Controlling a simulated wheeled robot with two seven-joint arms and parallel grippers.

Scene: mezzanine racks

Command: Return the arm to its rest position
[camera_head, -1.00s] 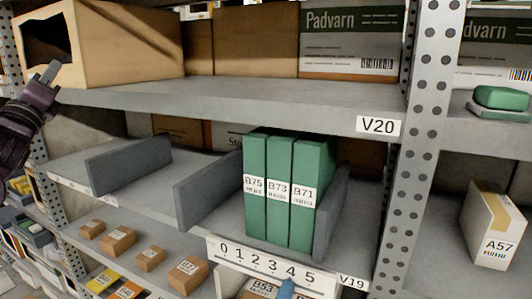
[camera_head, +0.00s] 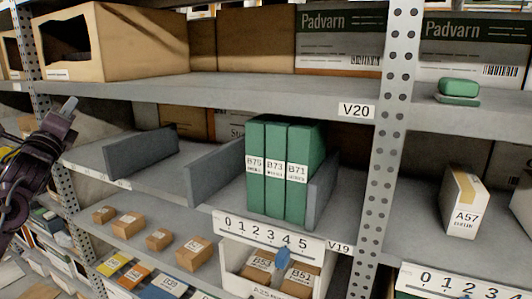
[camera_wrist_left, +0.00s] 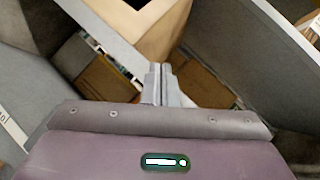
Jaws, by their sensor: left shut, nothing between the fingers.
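My left gripper (camera_head: 68,106) is at the left edge of the head view, in front of the left rack post, with its fingertips pointing up. In the left wrist view its two fingers (camera_wrist_left: 159,84) are together with nothing between them. It touches no item that I can see. My left arm comes in from the left edge, dark purple and black. My right arm and gripper are not in view.
The rack post (camera_head: 388,140) divides two bays. Green binders (camera_head: 273,170) stand on shelf V19 between grey dividers (camera_head: 140,153). A large open cardboard box (camera_head: 140,45) sits on shelf V20 (camera_head: 230,90). Small brown boxes (camera_head: 193,254) lie lower. A white box A57 (camera_head: 463,200) stands right.

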